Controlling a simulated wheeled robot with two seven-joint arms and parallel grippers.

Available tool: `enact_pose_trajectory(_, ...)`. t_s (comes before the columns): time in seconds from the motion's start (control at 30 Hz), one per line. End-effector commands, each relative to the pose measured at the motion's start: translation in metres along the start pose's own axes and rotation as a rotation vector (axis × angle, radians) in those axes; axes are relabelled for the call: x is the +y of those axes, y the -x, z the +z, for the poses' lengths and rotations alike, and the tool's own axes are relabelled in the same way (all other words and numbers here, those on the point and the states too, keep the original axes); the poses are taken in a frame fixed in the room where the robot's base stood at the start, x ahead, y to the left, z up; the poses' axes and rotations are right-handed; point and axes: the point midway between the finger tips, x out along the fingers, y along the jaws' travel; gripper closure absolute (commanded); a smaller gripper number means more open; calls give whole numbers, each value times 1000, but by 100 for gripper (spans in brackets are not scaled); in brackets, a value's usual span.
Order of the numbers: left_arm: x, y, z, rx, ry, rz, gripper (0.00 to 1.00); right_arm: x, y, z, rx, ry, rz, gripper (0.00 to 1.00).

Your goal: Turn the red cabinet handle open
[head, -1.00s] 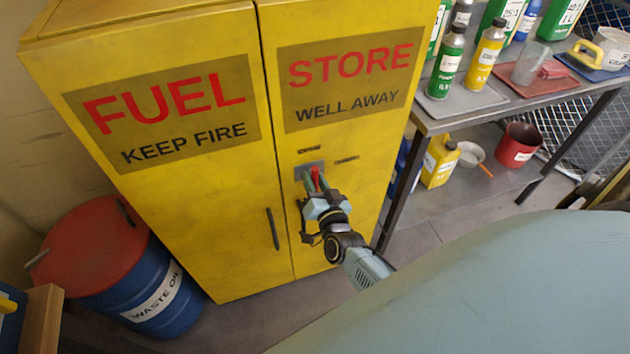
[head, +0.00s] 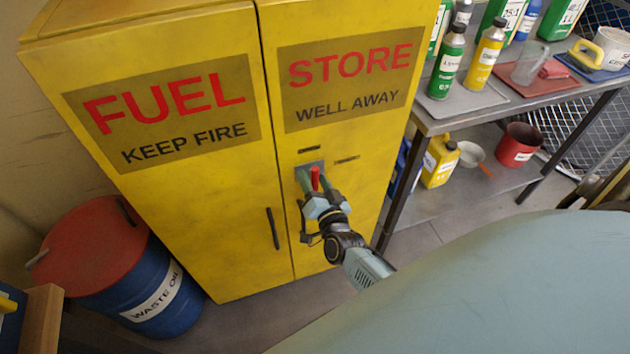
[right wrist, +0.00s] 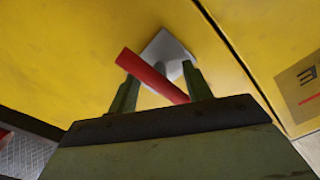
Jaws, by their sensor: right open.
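The red handle (head: 315,177) sits on a grey plate (head: 303,168) on the right door of the yellow cabinet (head: 215,200). Both doors look closed. My right gripper (head: 319,188) is open at the handle, with a finger to either side of it. In the right wrist view the red handle (right wrist: 150,76) slants from upper left to lower right across the gap between the fingertips (right wrist: 160,84), in front of the grey plate (right wrist: 168,50). I cannot tell whether a finger touches it. My left gripper is not in view.
A dark door pull (head: 272,228) is on the left door. A blue waste oil drum (head: 165,305) with a red lid stands at the left. A metal bench (head: 440,122) with bottles, and a yellow jug (head: 440,163) on its lower shelf, stands close at the right.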

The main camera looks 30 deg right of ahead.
Motion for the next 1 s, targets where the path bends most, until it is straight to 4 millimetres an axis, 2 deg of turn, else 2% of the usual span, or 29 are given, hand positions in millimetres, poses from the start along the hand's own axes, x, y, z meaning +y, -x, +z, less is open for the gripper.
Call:
enact_pose_trajectory(0.17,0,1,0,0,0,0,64,0,4,0,0,3,0,51)
enact_pose_trajectory(0.27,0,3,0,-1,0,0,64,1,15,0,-1,3,1,51)
enact_pose_trajectory(0.7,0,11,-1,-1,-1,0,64,0,108,0,-3,2,2,51)
enact_pose_trajectory(0.83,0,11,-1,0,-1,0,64,0,124,0,-2,1,1,51)
enact_pose_trajectory(1.0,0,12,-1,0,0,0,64,0,133,0,1,0,-1,51)
